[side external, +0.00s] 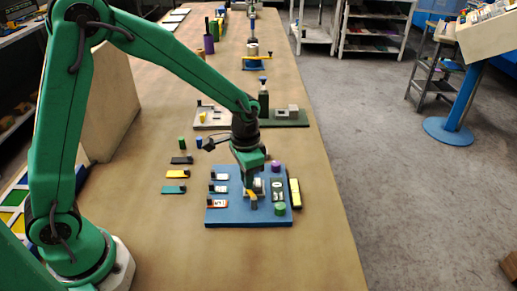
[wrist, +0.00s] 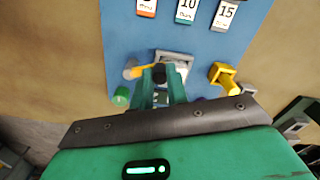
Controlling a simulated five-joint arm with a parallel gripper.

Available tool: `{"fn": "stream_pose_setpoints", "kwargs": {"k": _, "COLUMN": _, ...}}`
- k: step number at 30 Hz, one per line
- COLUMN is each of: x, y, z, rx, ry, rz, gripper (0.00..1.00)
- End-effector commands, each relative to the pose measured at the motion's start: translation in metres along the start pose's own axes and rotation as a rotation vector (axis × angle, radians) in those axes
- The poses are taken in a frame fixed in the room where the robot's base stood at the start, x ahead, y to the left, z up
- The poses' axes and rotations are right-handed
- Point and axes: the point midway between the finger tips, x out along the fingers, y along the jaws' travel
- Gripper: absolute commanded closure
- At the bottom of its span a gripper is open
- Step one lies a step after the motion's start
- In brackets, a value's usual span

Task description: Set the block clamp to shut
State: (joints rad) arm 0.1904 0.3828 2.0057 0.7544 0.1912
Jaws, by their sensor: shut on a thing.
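The block clamp is a silver block (wrist: 176,56) with an orange handle (wrist: 146,68) on a blue board (wrist: 125,35). In the side external view it sits low on the blue board (side external: 230,217), with the orange handle (side external: 252,194) at its near side. My gripper (wrist: 159,76) is over the clamp, its green fingers shut on a dark knob that seems to be at the handle's end. In the side external view my gripper (side external: 250,180) comes down on the clamp from above. The fingers hide part of the clamp, so its exact setting cannot be told.
Label tiles (side external: 218,189) line the board's left side. Loose coloured pieces (side external: 176,174) lie left of the board. The near table is clear.

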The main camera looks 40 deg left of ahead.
Motion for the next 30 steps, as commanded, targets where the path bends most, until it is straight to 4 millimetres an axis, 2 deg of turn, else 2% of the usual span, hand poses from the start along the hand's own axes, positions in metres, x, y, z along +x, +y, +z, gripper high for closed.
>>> {"fn": "stream_pose_setpoints", "kwargs": {"k": 6, "x": -0.001, "y": 0.000, "z": -0.010, "rx": 0.190, "ry": 0.003, "rz": -0.001, "gripper": 1.00}}
{"fn": "stream_pose_setpoints", "kwargs": {"k": 15, "x": -0.001, "y": 0.002, "z": -0.017, "rx": 0.367, "ry": 0.005, "rz": -0.002, "gripper": 1.00}}
{"fn": "stream_pose_setpoints", "kwargs": {"k": 30, "x": -0.001, "y": 0.004, "z": -0.020, "rx": 0.421, "ry": 0.006, "rz": -0.003, "gripper": 1.00}}
